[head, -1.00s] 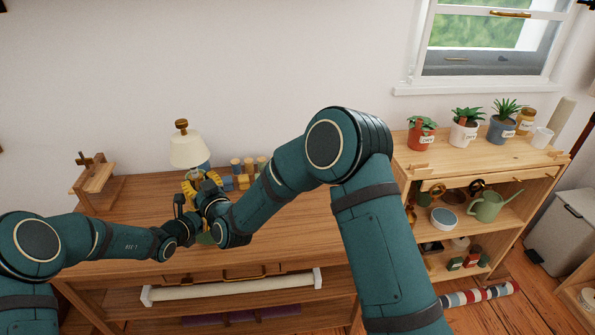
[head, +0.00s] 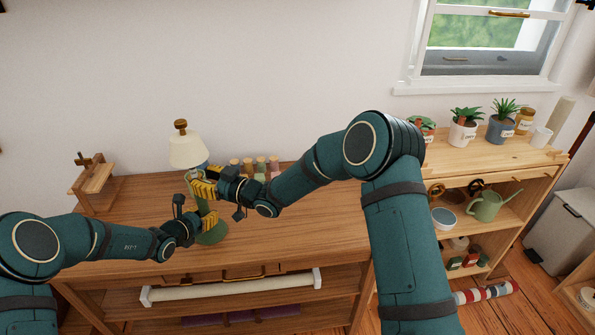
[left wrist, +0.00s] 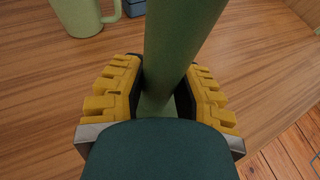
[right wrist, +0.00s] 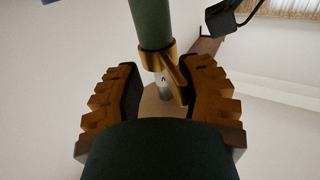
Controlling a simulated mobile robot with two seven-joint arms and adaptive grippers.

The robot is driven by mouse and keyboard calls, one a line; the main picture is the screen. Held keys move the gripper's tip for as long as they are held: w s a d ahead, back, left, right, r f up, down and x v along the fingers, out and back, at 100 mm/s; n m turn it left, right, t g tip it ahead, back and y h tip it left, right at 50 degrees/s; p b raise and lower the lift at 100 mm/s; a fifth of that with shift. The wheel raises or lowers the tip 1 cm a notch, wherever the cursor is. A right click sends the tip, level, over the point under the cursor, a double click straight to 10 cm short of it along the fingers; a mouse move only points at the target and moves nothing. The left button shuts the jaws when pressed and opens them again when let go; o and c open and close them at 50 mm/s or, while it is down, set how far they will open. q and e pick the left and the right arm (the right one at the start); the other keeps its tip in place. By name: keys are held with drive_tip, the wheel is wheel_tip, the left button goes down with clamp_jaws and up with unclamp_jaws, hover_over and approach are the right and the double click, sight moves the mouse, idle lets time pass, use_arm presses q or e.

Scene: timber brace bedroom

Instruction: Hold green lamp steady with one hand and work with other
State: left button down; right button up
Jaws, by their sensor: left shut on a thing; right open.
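The green lamp stands on the wooden workbench, its cream shade (head: 187,151) on top and its round green base (head: 212,233) below. My left gripper (head: 197,220) is shut on the lamp's lower stem; the left wrist view shows the yellow-padded fingers on both sides of the green stem (left wrist: 180,40). My right gripper (head: 198,184) is open just under the shade. In the right wrist view its fingers flank a brass collar (right wrist: 157,57) with a small brass lever (right wrist: 175,84) at the stem's end, with gaps on both sides. The head view partly hides the stem behind my grippers.
Several wooden-topped small items (head: 248,165) stand behind my right gripper. A small wooden stand (head: 97,180) is at the bench's left end. A pale green mug (left wrist: 78,15) is near the lamp in the left wrist view.

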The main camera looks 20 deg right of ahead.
drive_tip(key=shift+w+d+n+g+y, duration=0.15)
drive_tip(key=shift+d+n+g+y, duration=0.05)
drive_tip(key=shift+n+g+y, duration=0.35)
drive_tip(key=v, duration=1.2)
drive_tip(key=w+d+f+m+t+h, duration=0.1)
drive_tip(key=w+d+f+m+h, duration=0.2)
drive_tip(key=d, duration=0.5)
drive_tip(key=w+d+f+m+h, duration=0.4)
drive_tip(key=w+d+m+h, duration=0.2)
drive_tip(key=d, duration=0.3)
drive_tip(key=shift+w+d+t+h, duration=0.3)
drive_tip(key=shift+w+t+h, duration=0.05)
drive_tip(key=shift+w+h, duration=0.3)
